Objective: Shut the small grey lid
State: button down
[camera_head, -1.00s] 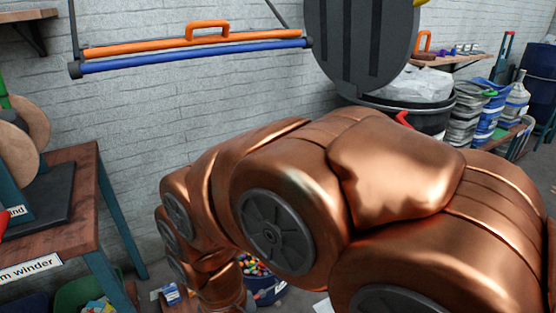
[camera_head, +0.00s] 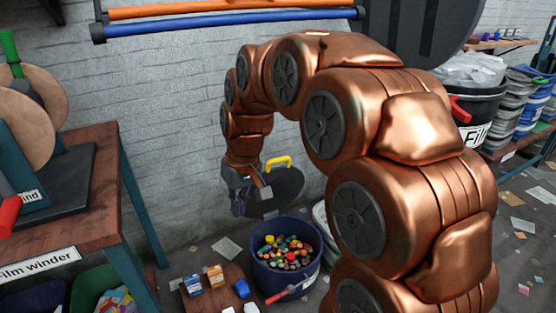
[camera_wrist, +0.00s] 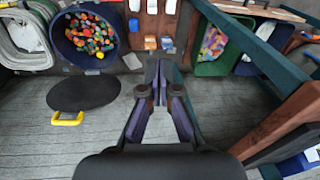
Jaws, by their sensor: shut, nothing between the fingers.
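The small lid (camera_head: 287,190) is a dark grey disc with a yellow handle (camera_head: 279,162). It stands raised behind a round blue bin (camera_head: 262,278) full of small coloured pieces, leaving the bin open. In the wrist view the lid (camera_wrist: 83,93) is left of my gripper, with its handle (camera_wrist: 67,119) at the lower edge and the blue bin (camera_wrist: 64,46) above it. My gripper (camera_wrist: 158,66) is shut and empty. In the head view my gripper (camera_head: 239,203) hangs just left of the lid; I cannot tell whether they touch.
A wooden film winder bench (camera_head: 60,200) stands at left. A low wooden board (camera_head: 215,303) with small boxes lies left of the bin. A larger black bin (camera_head: 480,113) is at right under a big raised grey lid (camera_head: 420,30). Orange and blue bars (camera_head: 230,22) hang on the wall.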

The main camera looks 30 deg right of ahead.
jog(key=w+d+f+m+t+b, duration=0.1)
jog(key=w+d+f+t+b, duration=0.15)
jog(key=w+d, duration=0.9)
jog(key=w+d+f+t+b, duration=0.2)
jog(key=w+d+t+b, duration=0.15)
jog(key=w+d, duration=0.85)
jog(key=w+d+f+h+b, duration=0.1)
jog(key=w+d+h+b, duration=0.15)
jog(key=w+d, duration=0.45)
jog(key=b+x, duration=0.2)
jog(key=x, duration=0.8)
jog(key=shift+w+m+t+b, duration=0.25)
jog(key=shift+m+t+b, duration=0.05)
jog(key=shift+b, duration=0.1)
jog(key=shift+d, duration=0.1)
jog(key=shift+s+f, duration=0.1)
jog(key=shift+s, duration=0.05)
jog(key=shift+s+f+b, duration=0.3)
jog(key=shift+s+b, duration=0.15)
jog(key=shift+s, duration=0.35)
jog(key=shift+s+f+b, duration=0.25)
jog(key=shift+s+b, duration=0.2)
jog(key=shift+s, duration=0.35)
jog(key=shift+s+a, duration=0.15)
jog(key=shift+a, duration=0.05)
